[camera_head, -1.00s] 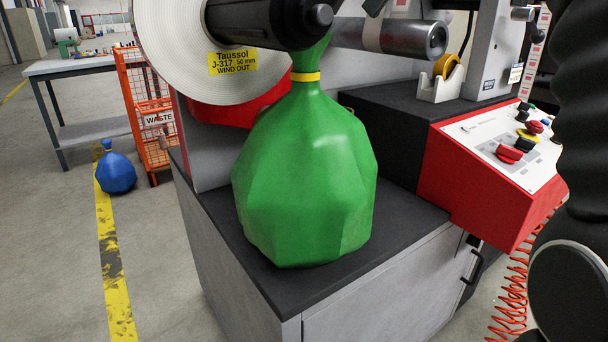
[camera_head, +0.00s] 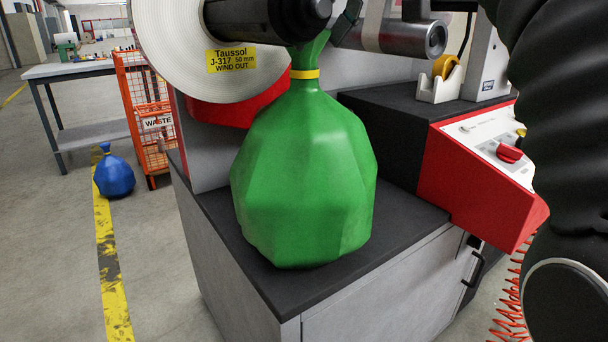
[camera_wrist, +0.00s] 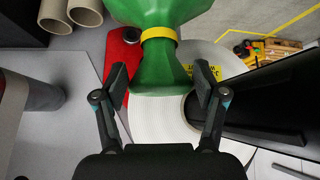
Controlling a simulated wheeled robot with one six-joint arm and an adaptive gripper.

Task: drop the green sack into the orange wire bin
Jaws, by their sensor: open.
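The green sack (camera_head: 304,180) stands upright on the dark top of the machine cabinet, its neck tied with a yellow band. In the wrist view, the sack's gathered neck (camera_wrist: 160,68) lies between the two fingers of my gripper (camera_wrist: 162,88), which stand apart on either side. In the head view, part of my gripper (camera_head: 345,22) shows at the neck's top, partly hidden by the machine's roller. The orange wire bin (camera_head: 143,110), with a WASTE sign, stands on the floor behind, left of the machine, partly hidden by it.
A white label roll (camera_head: 180,60) and a dark spindle (camera_head: 265,22) are close by the sack's neck. A red control panel (camera_head: 480,165) is at right. The floor at left is mostly clear.

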